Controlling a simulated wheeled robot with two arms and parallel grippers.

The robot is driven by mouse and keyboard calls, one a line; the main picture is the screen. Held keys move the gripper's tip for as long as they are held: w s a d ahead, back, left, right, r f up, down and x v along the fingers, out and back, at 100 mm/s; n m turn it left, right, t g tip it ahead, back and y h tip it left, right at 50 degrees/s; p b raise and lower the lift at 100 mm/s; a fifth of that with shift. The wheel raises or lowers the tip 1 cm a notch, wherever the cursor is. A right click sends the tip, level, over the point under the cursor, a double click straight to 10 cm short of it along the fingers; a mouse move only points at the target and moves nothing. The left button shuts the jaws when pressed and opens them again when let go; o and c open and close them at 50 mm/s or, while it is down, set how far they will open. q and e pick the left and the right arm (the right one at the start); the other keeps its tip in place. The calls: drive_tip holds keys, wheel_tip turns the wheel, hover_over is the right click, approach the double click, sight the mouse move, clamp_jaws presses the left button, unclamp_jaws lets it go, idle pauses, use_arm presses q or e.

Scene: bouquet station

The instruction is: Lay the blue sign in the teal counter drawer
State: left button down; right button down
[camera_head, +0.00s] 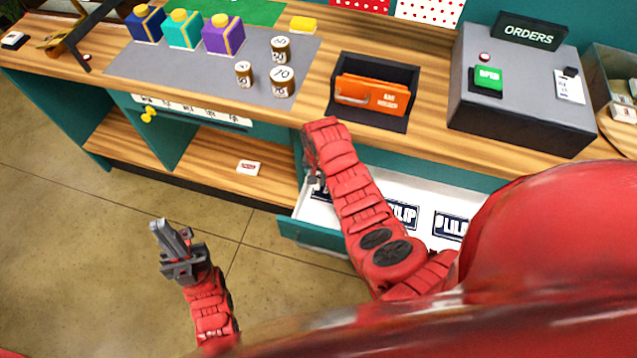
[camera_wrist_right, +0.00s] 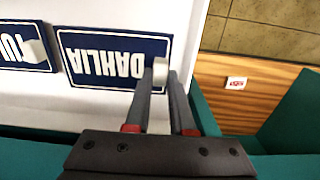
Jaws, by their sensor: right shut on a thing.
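The teal counter drawer (camera_head: 305,232) is pulled open under the counter, with a white interior. A blue sign lettered DAHLIA (camera_wrist_right: 105,62) lies flat, over or on the white drawer floor; I cannot tell whether it touches. My right gripper (camera_wrist_right: 168,85) is shut on the white knob at this sign's edge. In the head view the sign (camera_head: 322,193) is partly hidden by my right arm. A second blue sign, TULIP (camera_wrist_right: 22,52), lies beside it, with its own white knob. My left gripper (camera_head: 172,232) is over the floor, apart from everything; its finger gap is unclear.
Another blue sign (camera_head: 450,225) lies further right in the drawer. On the counter stand an orange box in a black tray (camera_head: 334,112), colored boxes (camera_head: 183,30), small jars (camera_head: 282,82) and a grey orders console (camera_head: 522,95). A small card (camera_head: 248,167) lies on the lower shelf.

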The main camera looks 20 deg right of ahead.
sight(318, 184)
drive_tip(key=shift+f, duration=1.8)
drive_tip(key=shift+f, duration=0.15)
drive_tip(key=c, duration=0.8)
unclamp_jaws()
drive_tip(key=shift+o, duration=0.2)
drive_tip(key=shift+r, duration=0.2)
